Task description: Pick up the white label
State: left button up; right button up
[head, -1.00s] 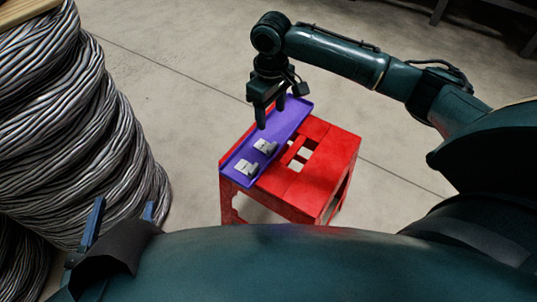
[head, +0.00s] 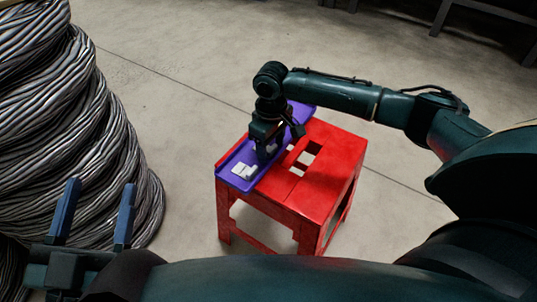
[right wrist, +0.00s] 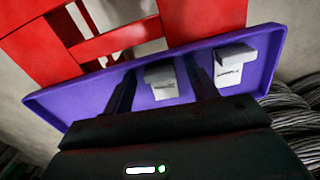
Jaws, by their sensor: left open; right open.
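Two white labels lie on a purple tray (head: 233,180). The nearer label (head: 244,171) is clear in the head view and shows at the right in the right wrist view (right wrist: 233,65). The other label (right wrist: 162,82) sits between the open fingers of my right gripper (right wrist: 163,84) in the right wrist view. In the head view my right gripper (head: 266,156) is low over the tray and mostly hides that label. I cannot tell whether the fingers touch it. My left gripper (head: 98,212) is open and empty at the lower left, away from the tray.
The tray rests on a red stool (head: 325,170) with slots in its top. A large stack of coiled grey cable (head: 70,120) stands at the left, behind my left gripper. The concrete floor around the stool is clear.

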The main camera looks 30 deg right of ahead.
jog(key=c, duration=1)
